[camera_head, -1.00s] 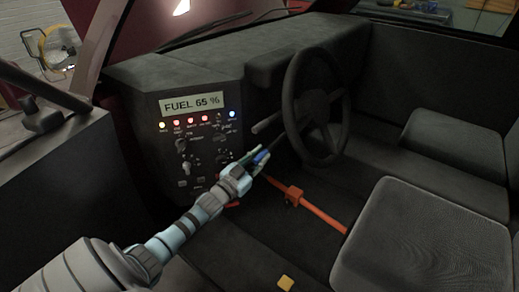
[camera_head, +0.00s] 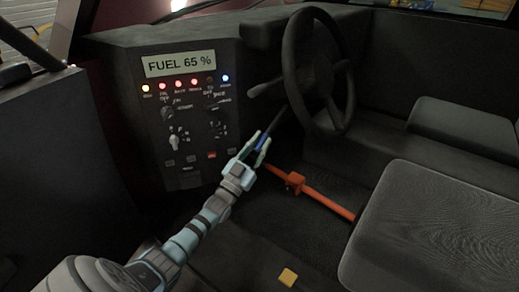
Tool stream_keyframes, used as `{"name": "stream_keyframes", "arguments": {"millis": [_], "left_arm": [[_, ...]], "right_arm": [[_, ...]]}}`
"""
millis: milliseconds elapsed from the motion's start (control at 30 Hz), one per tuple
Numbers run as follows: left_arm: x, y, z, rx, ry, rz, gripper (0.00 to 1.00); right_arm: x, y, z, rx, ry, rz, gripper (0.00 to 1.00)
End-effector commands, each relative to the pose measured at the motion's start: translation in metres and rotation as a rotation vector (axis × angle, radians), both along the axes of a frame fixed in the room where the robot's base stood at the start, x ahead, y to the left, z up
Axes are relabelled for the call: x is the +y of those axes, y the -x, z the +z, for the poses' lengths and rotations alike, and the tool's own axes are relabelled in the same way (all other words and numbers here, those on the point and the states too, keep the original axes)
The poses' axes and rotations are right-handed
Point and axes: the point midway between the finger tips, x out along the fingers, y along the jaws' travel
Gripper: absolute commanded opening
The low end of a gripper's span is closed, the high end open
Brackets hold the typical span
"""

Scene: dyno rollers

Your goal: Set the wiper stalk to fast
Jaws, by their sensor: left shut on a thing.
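The steering wheel (camera_head: 318,72) is at the upper middle. One dark stalk (camera_head: 266,88) sticks out to the left of its column, with nothing touching it. A second thin, dark stalk (camera_head: 279,119) slopes down and left from the column. My left gripper (camera_head: 264,138) reaches up from the lower left, below and left of the wheel, and its fingers are shut on the end of this lower stalk. The fingers partly hide that end. No label shows which stalk is the wiper one. My right gripper is out of view.
A black console (camera_head: 155,98) with a "FUEL 65 %" display (camera_head: 180,64), lit lamps, knobs and switches stands left of the gripper. An orange lever with a box (camera_head: 294,183) lies just below right. Seats (camera_head: 425,235) fill the right. A yellow block (camera_head: 288,277) is on the floor.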

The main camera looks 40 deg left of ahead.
Motion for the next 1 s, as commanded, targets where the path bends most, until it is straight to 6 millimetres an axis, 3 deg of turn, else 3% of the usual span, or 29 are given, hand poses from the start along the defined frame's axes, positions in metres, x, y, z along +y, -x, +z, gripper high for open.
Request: {"name": "stream_keyframes", "arguments": {"millis": [333, 367, 467, 800, 1000], "left_arm": [[0.000, 0.000, -0.004, 0.007, 0.001, 0.000, 0.00], [0.000, 0.000, -0.004, 0.007, 0.001, 0.000, 0.22], [0.000, 0.000, -0.003, 0.006, 0.001, 0.000, 0.38], [0.000, 0.003, -0.003, 0.002, 0.000, 0.000, 0.38], [-0.001, 0.037, -0.023, 0.007, 0.000, -0.002, 0.38]], "right_arm": [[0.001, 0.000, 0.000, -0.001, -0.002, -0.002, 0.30], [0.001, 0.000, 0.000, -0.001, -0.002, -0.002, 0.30], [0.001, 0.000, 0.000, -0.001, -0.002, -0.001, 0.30], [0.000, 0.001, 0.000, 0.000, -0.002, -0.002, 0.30], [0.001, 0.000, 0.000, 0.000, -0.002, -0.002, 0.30]]}}
